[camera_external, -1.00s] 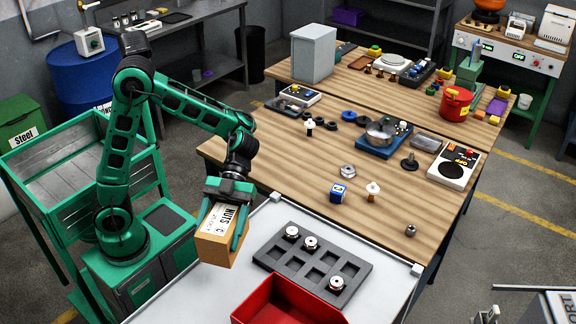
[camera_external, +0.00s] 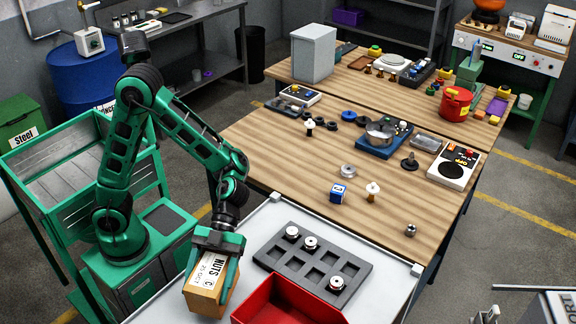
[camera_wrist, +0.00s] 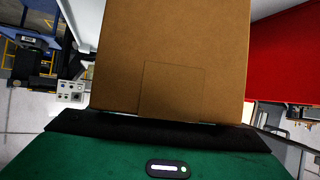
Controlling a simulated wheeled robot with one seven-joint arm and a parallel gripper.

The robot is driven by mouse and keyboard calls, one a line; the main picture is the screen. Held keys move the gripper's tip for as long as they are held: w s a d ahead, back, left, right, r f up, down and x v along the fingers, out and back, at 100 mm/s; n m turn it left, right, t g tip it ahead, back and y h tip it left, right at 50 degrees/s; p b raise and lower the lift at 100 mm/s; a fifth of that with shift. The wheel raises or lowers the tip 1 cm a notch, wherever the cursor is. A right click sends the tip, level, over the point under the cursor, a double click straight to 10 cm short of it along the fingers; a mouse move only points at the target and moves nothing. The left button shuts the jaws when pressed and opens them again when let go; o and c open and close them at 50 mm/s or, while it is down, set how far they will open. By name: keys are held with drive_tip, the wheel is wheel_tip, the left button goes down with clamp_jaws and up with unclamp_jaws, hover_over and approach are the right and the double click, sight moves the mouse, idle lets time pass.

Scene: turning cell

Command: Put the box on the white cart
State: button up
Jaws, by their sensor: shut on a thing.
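The cardboard box (camera_external: 207,288) has a white label reading "NUTS". My gripper (camera_external: 215,262) is shut on it, with a finger on each side. The box is low at the left part of the white cart (camera_external: 258,222), left of the red bin; I cannot tell whether its underside touches the cart top. In the wrist view the box (camera_wrist: 170,55) fills the middle, and its lower end is hidden.
A red bin (camera_external: 262,297) stands close to the right of the box. Behind it lies a dark grey tray (camera_external: 300,272) with several round metal parts. The wooden table (camera_external: 290,165) adjoins the cart's far side. A green cart (camera_external: 50,165) is at the left.

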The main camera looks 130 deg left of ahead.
sight(203, 311)
drive_tip(key=shift+f, duration=1.45)
drive_tip(key=o, duration=1.7)
drive_tip(key=shift+f, duration=0.1)
drive_tip(key=shift+c, duration=0.2)
drive_tip(key=v, duration=1.2)
